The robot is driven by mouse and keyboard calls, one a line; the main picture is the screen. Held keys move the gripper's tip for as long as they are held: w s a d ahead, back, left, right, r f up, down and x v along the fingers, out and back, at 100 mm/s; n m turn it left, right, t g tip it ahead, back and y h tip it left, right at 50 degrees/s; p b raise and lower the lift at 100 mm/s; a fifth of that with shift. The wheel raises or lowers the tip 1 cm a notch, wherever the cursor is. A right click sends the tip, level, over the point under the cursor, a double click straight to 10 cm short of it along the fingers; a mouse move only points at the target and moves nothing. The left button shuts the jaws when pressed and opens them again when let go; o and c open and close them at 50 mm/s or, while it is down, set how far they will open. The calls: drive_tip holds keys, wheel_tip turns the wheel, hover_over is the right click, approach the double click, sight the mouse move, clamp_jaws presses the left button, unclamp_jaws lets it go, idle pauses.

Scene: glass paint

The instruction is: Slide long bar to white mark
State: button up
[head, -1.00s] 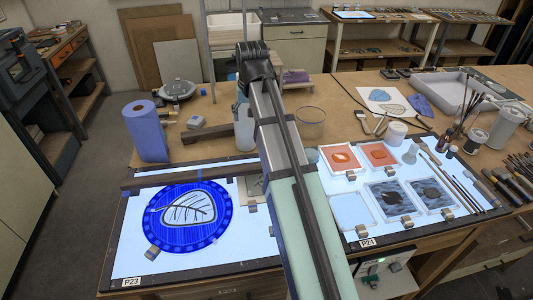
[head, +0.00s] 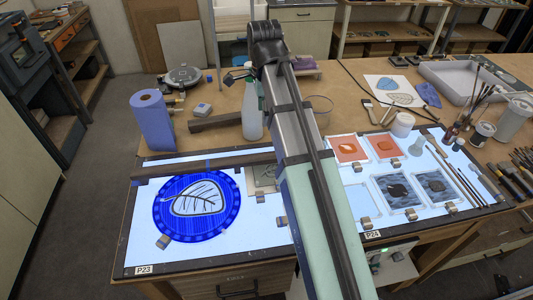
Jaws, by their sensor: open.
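The long bar (head: 180,172) is a dark wooden strip lying across the upper part of the left light panel (head: 140,236). It sits just above a round blue glass disc (head: 162,207) with a leaf design. The bar's left end is near the panel's left edge, and its right end runs toward my arm, which hides what lies behind it. I cannot make out a white mark.
A blue paper roll (head: 152,122), a spray bottle (head: 251,115) and a shorter dark bar (head: 214,122) stand or lie behind the panel. Small clamp blocks (head: 163,241) sit around the disc. Framed glass samples (head: 348,148) and brushes (head: 455,172) fill the right panel.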

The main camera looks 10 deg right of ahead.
drive_tip(key=b, duration=0.5)
approach(265, 156)
wheel_tip(265, 156, down, 9)
drive_tip(key=p, duration=0.3)
drive_tip(key=shift+r, duration=0.1)
clamp_jaws()
drive_tip(key=w, duration=0.5)
drive_tip(key=shift+w+d, duration=0.25)
drive_tip(key=shift+w, duration=0.15)
drive_tip(key=shift+s, duration=0.25)
unclamp_jaws()
